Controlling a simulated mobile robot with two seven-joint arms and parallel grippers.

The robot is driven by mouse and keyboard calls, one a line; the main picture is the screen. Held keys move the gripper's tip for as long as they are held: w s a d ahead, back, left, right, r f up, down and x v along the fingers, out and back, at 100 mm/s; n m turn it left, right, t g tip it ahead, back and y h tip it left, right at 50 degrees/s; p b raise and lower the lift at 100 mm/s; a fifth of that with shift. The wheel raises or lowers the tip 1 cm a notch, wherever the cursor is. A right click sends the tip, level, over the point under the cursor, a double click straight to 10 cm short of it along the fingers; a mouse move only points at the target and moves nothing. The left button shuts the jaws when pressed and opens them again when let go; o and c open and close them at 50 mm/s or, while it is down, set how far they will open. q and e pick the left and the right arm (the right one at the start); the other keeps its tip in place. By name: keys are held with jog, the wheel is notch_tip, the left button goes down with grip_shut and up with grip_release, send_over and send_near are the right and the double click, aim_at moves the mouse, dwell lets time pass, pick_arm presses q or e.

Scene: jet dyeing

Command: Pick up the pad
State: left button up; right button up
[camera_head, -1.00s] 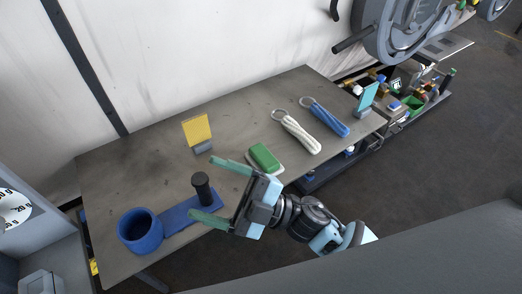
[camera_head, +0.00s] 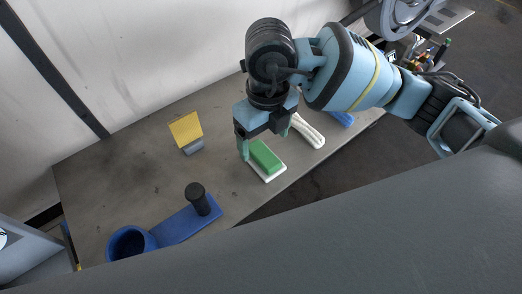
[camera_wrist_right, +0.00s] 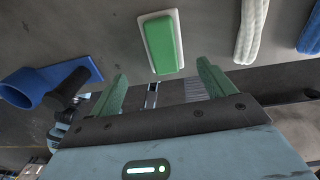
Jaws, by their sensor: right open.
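The pad is a green block (camera_head: 265,155) on a white base, lying flat near the table's front edge. It also shows in the right wrist view as a green block (camera_wrist_right: 164,44), beyond my fingertips and between their lines. My right gripper (camera_head: 264,142) points down close above the pad, its green fingers apart. In the right wrist view my right gripper (camera_wrist_right: 162,76) is open with nothing between the fingers. Whether a finger touches the pad cannot be told. My left gripper is not in view.
A white looped rope (camera_head: 308,131) and a blue one (camera_head: 342,118) lie right of the pad. A yellow card (camera_head: 186,128) stands on the left. A blue holder with a ring (camera_head: 130,243) and a black knob (camera_head: 197,197) is at front left. The grey table (camera_head: 110,180) is otherwise mostly bare.

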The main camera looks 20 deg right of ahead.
aim_at(264, 153)
jog(key=shift+w+d+r, duration=0.2)
jog(key=shift+w+d, duration=0.15)
jog(key=shift+d, duration=0.05)
jog(key=shift+s+f, duration=0.1)
jog(key=shift+f, duration=1.1)
jog(key=shift+w+a+f, duration=0.1)
jog(key=shift+a+f, duration=0.1)
jog(key=shift+f, duration=1.2)
jog(key=shift+w+a+f, duration=0.1)
jog(key=shift+a+f, duration=0.05)
jog(key=shift+f, duration=1.2)
jog(key=shift+c, duration=0.4)
jog(key=c, duration=1)
